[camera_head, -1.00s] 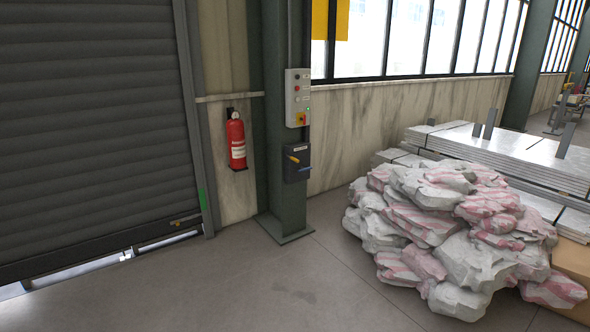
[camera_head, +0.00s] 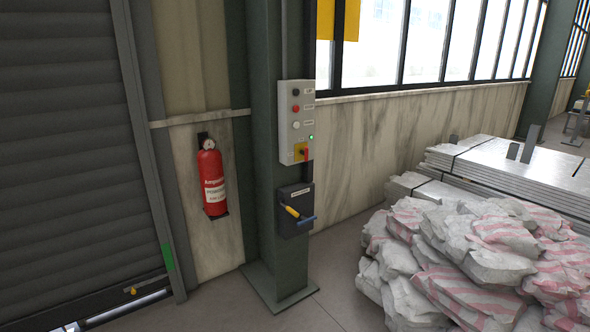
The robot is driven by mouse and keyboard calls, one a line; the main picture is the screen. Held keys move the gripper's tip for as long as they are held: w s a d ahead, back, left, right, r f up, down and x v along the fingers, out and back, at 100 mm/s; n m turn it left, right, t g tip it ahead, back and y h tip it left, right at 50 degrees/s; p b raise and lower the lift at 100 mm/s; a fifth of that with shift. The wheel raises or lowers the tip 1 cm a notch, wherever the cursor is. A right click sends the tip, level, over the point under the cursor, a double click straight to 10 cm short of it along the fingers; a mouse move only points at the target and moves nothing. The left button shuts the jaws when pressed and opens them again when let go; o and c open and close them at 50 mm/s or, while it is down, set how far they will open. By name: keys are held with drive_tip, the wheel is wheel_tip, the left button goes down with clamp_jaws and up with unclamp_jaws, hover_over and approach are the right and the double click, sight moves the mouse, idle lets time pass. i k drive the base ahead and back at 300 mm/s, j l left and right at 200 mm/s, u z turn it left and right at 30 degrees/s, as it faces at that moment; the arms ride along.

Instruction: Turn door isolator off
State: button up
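The door control box (camera_head: 297,122) is a light grey panel on the green steel column. It has a column of round buttons, a small lit green lamp (camera_head: 311,137) and, at its bottom, a red rotary isolator switch on a yellow plate (camera_head: 299,152). The red handle looks roughly upright. Below it is a dark box (camera_head: 295,210) with a yellow-handled lever (camera_head: 291,211) and a blue-handled lever (camera_head: 306,220). The grey roller door (camera_head: 62,150) is at the left, with a bright gap along its bottom edge. My gripper is not in view.
A red fire extinguisher (camera_head: 212,182) hangs on the wall left of the column. A heap of grey and pink sacks (camera_head: 470,265) fills the lower right, with stacked metal sheets (camera_head: 520,165) behind. Clear floor (camera_head: 335,275) lies between column and sacks.

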sight(305, 152)
drive_tip(key=i+l+u, duration=0.15)
drive_tip(key=i, duration=1.2)
